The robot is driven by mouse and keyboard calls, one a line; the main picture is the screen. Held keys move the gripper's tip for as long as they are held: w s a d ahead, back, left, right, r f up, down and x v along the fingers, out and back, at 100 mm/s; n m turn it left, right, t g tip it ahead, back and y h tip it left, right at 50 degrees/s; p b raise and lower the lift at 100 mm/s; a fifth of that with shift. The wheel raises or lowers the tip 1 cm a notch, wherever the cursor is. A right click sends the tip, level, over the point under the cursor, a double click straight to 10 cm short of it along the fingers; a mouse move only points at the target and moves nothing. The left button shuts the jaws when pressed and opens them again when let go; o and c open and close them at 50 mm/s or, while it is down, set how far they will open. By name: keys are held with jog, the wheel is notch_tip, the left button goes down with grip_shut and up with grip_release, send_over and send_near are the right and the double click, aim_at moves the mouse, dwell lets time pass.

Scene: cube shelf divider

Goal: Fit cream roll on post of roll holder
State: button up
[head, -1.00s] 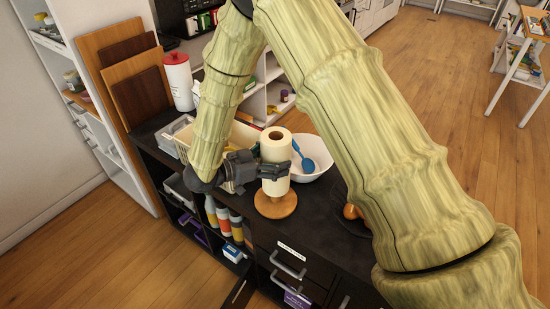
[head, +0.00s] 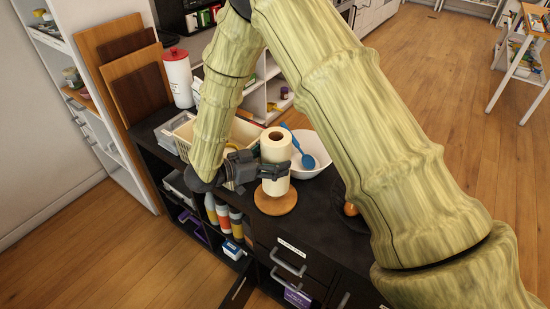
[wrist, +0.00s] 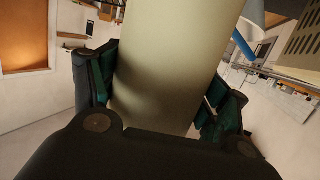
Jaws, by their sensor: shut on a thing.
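The cream roll (head: 275,158) stands upright in the head view, with its dark core hole facing up. My gripper (head: 274,171) is shut around the roll's lower half from the left. In the wrist view the roll (wrist: 170,65) fills the space between the two finger pads. The wooden round base of the roll holder (head: 276,204) lies directly under the roll on the dark counter. The roll hides the post, so I cannot tell how far the roll is down on it. The roll's lower end appears at or just above the base.
A white bowl (head: 318,146) with a blue spoon (head: 307,160) stands right behind the roll. A cream basket (head: 240,131) is behind my wrist. A red-capped white canister (head: 179,78) and wooden boards (head: 135,82) stand at the back left. The dark counter (head: 308,222) is clear at its front.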

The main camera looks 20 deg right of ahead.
jog(key=shift+f+b, duration=1)
jog(key=shift+f, duration=1.3)
dwell(0.5)
jog(key=o, duration=1.2)
jog(key=shift+a, duration=0.15)
jog(key=p+v, duration=0.1)
jog(key=v, duration=0.3)
jog(key=shift+s+a+r, duration=0.1)
jog(key=shift+a, duration=0.3)
jog(key=v, duration=1.2)
jog(key=shift+r, duration=0.1)
